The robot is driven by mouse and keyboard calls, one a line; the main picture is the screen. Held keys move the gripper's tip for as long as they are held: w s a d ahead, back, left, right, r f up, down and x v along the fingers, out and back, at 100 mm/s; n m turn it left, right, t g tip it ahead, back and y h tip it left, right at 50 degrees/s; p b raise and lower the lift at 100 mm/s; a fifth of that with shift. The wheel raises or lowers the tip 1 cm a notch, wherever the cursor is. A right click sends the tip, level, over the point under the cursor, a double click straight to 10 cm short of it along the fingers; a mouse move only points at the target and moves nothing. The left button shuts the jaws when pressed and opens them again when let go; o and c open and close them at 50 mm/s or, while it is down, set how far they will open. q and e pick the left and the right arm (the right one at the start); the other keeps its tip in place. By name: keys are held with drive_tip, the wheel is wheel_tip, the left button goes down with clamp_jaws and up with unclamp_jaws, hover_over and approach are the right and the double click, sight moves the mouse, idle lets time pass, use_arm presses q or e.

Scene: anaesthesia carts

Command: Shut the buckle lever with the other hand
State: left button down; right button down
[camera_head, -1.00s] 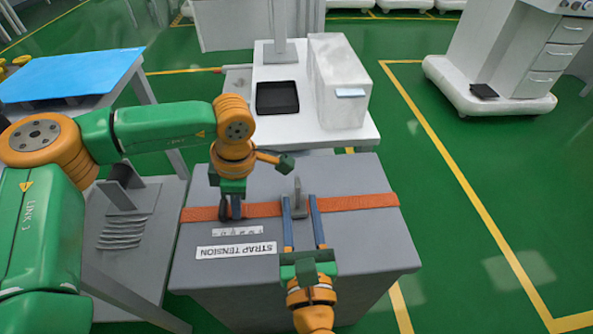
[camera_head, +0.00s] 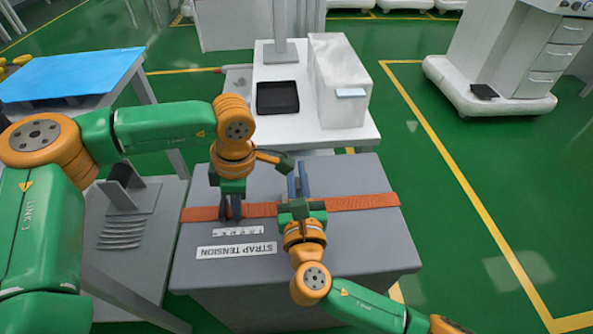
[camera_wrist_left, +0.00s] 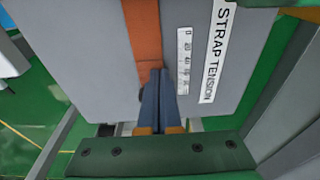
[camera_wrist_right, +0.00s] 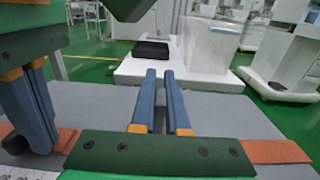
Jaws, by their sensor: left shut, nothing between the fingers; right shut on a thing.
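An orange strap (camera_head: 365,202) runs across the top of a grey case (camera_head: 345,255); it also shows in the left wrist view (camera_wrist_left: 143,35). The buckle lever stood upright at the strap a second ago and is now hidden by my right gripper (camera_head: 298,170). That gripper reaches across the strap, its blue fingers shut on the lever with a narrow gap between them in the right wrist view (camera_wrist_right: 159,76). My left gripper (camera_head: 231,216) points down at the strap left of the buckle, its fingers together and empty in the left wrist view (camera_wrist_left: 155,75).
A "STRAP TENSION" label (camera_head: 237,250) and a small scale (camera_head: 238,232) lie in front of the strap. Behind the case stands a white cart (camera_head: 335,140) with a black tray (camera_head: 277,98). A grey stand (camera_head: 130,215) is at left. The case top's right side is clear.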

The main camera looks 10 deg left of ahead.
drive_tip(key=shift+d, duration=0.1)
drive_tip(key=m, duration=0.1)
drive_tip(key=d+m, duration=0.1)
drive_tip(key=m, duration=0.1)
drive_tip(key=d+m, duration=0.1)
drive_tip(key=m, duration=0.1)
drive_tip(key=shift+w+d+f, duration=0.15)
drive_tip(key=shift+w+f, duration=0.15)
drive_tip(key=shift+f, duration=0.1)
drive_tip(key=m, duration=0.2)
drive_tip(key=d+m, duration=0.1)
drive_tip(key=shift+w+d+f+m, duration=0.1)
drive_tip(key=shift+w+f+m, duration=0.1)
drive_tip(key=shift+f+m, duration=0.2)
drive_tip(key=shift+w+d+f+m, duration=0.1)
drive_tip(key=shift+d+f+m, duration=0.15)
drive_tip(key=shift+m, duration=0.4)
drive_tip(key=shift+d+f+m, duration=0.1)
drive_tip(key=shift+f+m, duration=0.15)
drive_tip(key=shift+m, duration=0.4)
drive_tip(key=c, duration=0.9)
unclamp_jaws()
drive_tip(key=shift+d, duration=0.1)
